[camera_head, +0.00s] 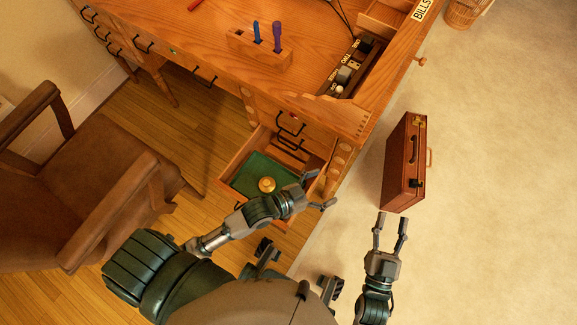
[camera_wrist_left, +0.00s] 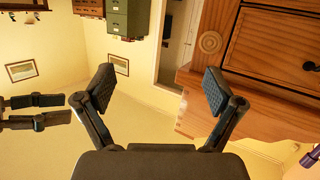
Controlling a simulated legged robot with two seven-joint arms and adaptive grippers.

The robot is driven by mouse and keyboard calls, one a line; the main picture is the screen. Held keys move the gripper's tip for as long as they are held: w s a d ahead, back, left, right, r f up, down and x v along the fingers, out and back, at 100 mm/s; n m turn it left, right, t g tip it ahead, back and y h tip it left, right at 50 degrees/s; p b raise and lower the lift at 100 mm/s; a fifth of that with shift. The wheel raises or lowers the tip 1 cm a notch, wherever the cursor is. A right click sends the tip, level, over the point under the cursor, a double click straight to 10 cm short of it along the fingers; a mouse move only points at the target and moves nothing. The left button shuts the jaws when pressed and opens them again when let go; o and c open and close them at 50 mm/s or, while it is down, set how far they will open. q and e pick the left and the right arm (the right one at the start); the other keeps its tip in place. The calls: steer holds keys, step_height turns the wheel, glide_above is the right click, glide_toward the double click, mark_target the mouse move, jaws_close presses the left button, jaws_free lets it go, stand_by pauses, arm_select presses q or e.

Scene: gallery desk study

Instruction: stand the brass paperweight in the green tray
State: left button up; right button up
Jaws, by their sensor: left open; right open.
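The brass paperweight (camera_head: 266,184) sits on the green tray (camera_head: 250,175) inside the open desk drawer. From above it shows as a round gold shape with a small knob on top, and it looks upright. My left gripper (camera_head: 320,190) is open and empty, to the right of the paperweight near the drawer's right side, apart from it. In the left wrist view the left gripper (camera_wrist_left: 157,88) has its fingers spread with nothing between them. My right gripper (camera_head: 392,219) is open and empty over the carpet, just below the briefcase in the head view.
The wooden desk (camera_head: 200,45) holds a pen block (camera_head: 262,52) with pens and an organizer box (camera_head: 350,68). A brown briefcase (camera_head: 403,165) stands on the carpet right of the drawer. A brown armchair (camera_head: 90,180) is at left.

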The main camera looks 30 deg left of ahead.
arm_select(q)
steer(key=s+a+r+n+t+y, duration=0.3)
steer(key=a+r+t, duration=0.5)
steer(key=r, duration=0.3)
steer(key=shift+s+a+n+y, duration=0.35)
steer(key=shift+s+n, duration=0.25)
steer(key=shift+s, duration=0.25)
steer(key=shift+d, duration=0.2)
